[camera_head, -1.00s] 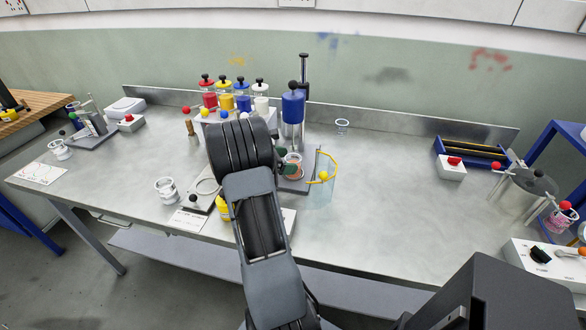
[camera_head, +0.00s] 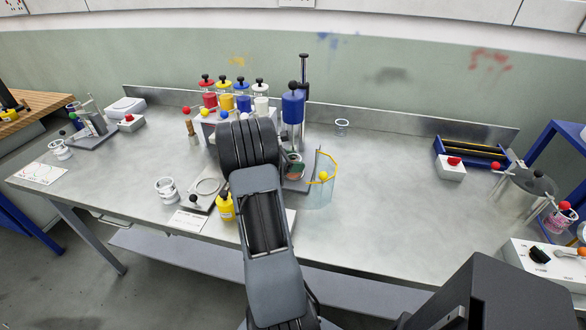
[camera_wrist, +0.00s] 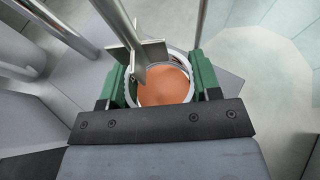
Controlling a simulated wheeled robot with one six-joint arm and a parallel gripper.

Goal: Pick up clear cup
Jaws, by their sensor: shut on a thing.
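The clear cup (camera_wrist: 166,86), with orange-brown contents, sits between the green fingers of my gripper (camera_wrist: 163,80) in the wrist view. The fingers press on its two sides. A metal mixing paddle (camera_wrist: 143,50) reaches over the cup's rim and covers part of the contents. In the head view the cup (camera_head: 295,170) is partly hidden by my arm. It is at the foot of the blue-topped mixer (camera_head: 292,106), whose base shows just around it.
A clear curved guard with a yellow rim (camera_head: 320,190) stands close on the right of the cup. A yellow bottle (camera_head: 226,208), a scale (camera_head: 204,193) and another clear cup (camera_head: 165,191) are to the left. The bench's right middle (camera_head: 400,190) is clear.

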